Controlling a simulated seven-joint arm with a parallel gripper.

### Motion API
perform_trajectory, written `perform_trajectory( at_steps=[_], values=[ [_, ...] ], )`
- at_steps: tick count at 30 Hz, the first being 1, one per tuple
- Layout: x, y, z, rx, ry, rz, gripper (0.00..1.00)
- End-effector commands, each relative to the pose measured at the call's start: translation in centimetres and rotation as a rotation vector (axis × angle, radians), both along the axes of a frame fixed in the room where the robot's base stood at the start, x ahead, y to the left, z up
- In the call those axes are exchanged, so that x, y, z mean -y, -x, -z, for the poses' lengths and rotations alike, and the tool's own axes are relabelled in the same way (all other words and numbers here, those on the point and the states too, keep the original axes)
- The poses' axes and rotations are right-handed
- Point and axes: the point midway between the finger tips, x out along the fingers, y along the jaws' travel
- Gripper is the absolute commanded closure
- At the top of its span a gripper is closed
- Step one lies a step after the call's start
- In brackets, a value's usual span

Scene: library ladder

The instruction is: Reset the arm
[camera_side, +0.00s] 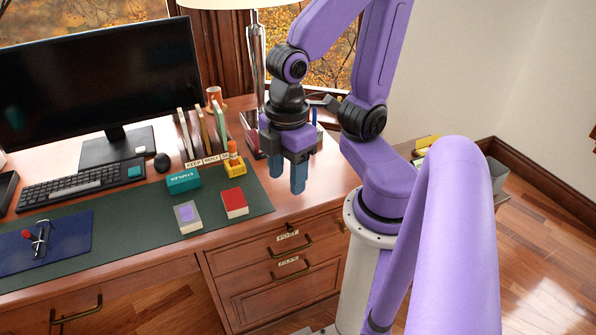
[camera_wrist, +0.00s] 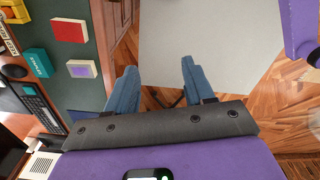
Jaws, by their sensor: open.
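My gripper (camera_side: 289,178) hangs in the air with its blue fingers pointing down, by the right end of the desk (camera_side: 149,248). In the wrist view, my gripper (camera_wrist: 156,95) shows two blue fingers set apart with nothing between them. The purple arm is bent above it. No object is held.
A red block (camera_side: 234,202), a grey block with a purple top (camera_side: 187,216) and a teal staples box (camera_side: 183,181) lie on the green mat (camera_side: 120,238). A file rack (camera_side: 205,140), keyboard (camera_side: 75,186), monitor (camera_side: 100,80) and lamp (camera_side: 256,62) stand behind or left. A bin (camera_side: 497,174) is at the right.

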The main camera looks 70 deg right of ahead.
Motion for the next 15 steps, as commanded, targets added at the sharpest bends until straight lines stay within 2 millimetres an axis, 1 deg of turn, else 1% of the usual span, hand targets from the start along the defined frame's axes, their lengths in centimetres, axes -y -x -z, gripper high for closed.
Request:
perform_trajectory(
  at_steps=[1,5,15],
  values=[
    [0.2,0.9,0.0,0.0,-0.002,-0.005,0.47],
    [0.5,1.9,0.1,-0.001,-0.002,-0.003,0.47],
    [0.6,2.0,0.1,-0.002,-0.001,-0.001,0.47]
  ],
)
